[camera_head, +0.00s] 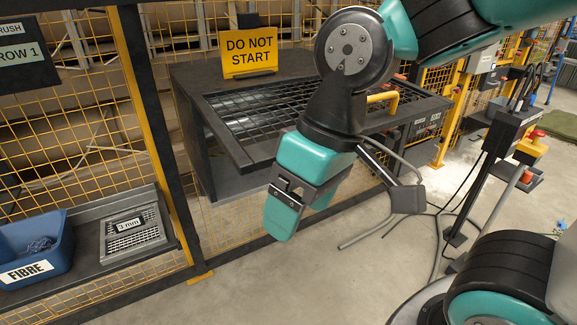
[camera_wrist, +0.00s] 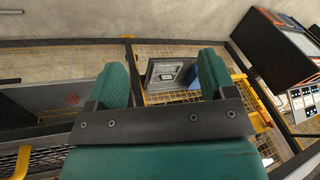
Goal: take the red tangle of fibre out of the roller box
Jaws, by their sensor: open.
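The dark roller box (camera_head: 192,78) stands behind the yellow-framed fence, with a black mesh grid (camera_head: 255,105) over its top.
A yellow "DO NOT START" sign (camera_head: 249,52) stands on the box.

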